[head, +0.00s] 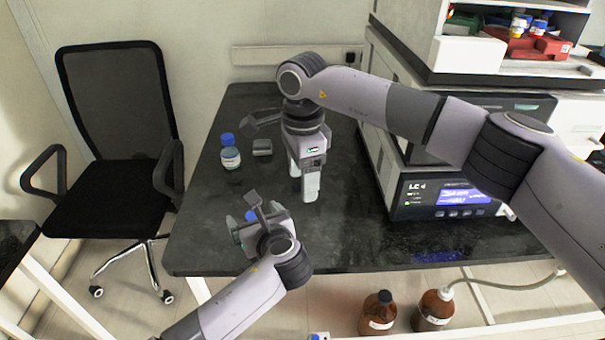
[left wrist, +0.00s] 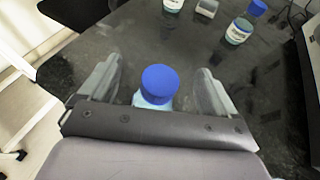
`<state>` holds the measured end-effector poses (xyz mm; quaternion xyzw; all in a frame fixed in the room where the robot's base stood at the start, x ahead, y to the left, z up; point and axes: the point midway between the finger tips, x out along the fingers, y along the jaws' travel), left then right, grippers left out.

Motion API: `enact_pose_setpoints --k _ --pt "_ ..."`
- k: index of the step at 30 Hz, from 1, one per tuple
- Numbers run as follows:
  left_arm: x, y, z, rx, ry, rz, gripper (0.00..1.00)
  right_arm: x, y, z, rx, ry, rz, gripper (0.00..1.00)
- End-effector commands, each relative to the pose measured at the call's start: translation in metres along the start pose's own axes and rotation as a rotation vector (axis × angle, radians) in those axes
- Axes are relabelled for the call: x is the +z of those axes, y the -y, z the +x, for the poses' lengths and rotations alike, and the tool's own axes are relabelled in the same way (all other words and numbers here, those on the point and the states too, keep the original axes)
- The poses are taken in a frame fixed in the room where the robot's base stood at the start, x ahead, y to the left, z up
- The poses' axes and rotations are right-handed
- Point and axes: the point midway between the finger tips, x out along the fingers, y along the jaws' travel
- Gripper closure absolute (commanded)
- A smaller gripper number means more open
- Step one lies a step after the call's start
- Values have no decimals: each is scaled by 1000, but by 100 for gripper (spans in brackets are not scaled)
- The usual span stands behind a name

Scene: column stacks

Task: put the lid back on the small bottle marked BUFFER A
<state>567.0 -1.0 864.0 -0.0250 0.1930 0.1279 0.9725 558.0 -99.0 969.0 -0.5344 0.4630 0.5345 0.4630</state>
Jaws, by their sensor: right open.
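My left gripper (head: 247,222) is open at the table's near left part. A small bottle with a blue lid (left wrist: 158,83) stands between its spread fingers (left wrist: 158,85), with gaps at both sides. A labelled bottle with a blue lid (head: 230,152) stands further back. Another labelled bottle (left wrist: 238,32) shows at the upper right of the left wrist view, with a blue lid (left wrist: 257,8) just above or behind it; I cannot tell if they touch. It is hidden in the head view. My right gripper (head: 304,180) is open, pointing down. No label reads clearly.
A small grey block (head: 262,147) lies beside the back bottle. The LC 4 instrument (head: 440,195) bounds the dark table (head: 350,240) on the right. A chair (head: 115,165) stands left. The table's front middle is clear. Brown bottles (head: 378,312) stand beneath.

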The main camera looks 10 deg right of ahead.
Motion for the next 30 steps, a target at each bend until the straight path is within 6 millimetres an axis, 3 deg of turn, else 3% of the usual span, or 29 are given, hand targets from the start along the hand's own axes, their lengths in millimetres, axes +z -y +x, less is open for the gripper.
enact_pose_setpoints --k 8,21,30 --pt "0 0 -6 -1 -1 0 9 0 0 -1 0 0 -1 32" --pt "0 0 -62 -1 0 0 9 0 0 -8 0 0 -1 32" --pt "0 0 -72 0 0 0 9 0 0 -8 0 0 -1 32"
